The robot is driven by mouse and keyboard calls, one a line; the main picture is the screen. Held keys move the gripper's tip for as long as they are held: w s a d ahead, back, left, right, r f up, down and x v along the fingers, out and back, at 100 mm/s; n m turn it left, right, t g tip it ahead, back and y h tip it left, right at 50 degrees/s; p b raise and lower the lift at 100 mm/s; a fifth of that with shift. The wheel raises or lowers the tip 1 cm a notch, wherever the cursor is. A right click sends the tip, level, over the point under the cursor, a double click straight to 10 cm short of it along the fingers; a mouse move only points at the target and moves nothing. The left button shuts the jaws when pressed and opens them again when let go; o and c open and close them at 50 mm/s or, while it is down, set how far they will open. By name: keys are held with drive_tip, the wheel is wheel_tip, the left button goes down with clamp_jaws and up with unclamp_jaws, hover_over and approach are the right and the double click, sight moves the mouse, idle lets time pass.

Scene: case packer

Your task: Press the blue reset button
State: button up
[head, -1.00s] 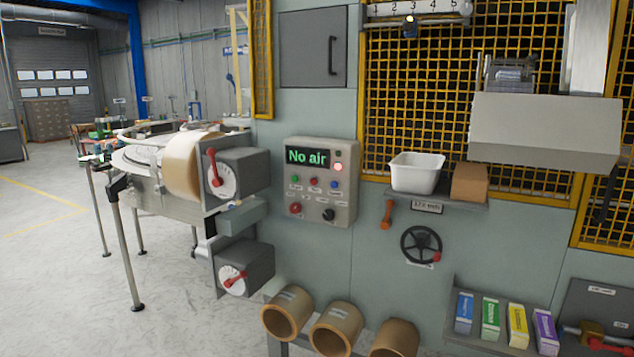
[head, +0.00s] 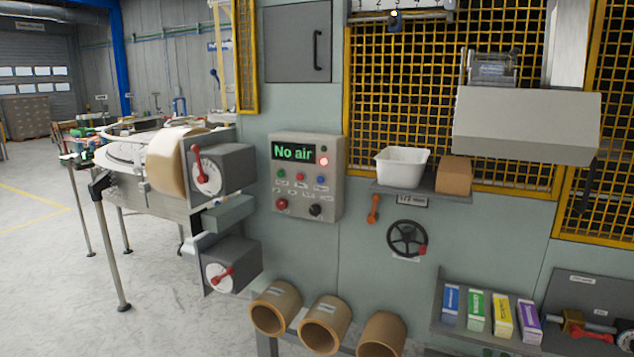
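The blue reset button (head: 321,180) is a small round button on the right of the upper button row on a beige control panel (head: 330,208). The panel is fixed to the grey-green machine front. Green (head: 282,174) and red (head: 300,177) buttons sit to its left in the same row. The panel's display (head: 293,151) reads "No air" in green. A red lamp (head: 324,161) glows just above the blue button. Nothing covers the button. My gripper is not in the head view.
Left of the panel, dial boxes with red handles (head: 222,168) stick out. Below are several brown tubes (head: 275,307). To the right, a shelf (head: 424,193) holds a white tub (head: 402,166) and a brown box (head: 454,174), above a black handwheel (head: 407,239). The floor (head: 50,290) at left is clear.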

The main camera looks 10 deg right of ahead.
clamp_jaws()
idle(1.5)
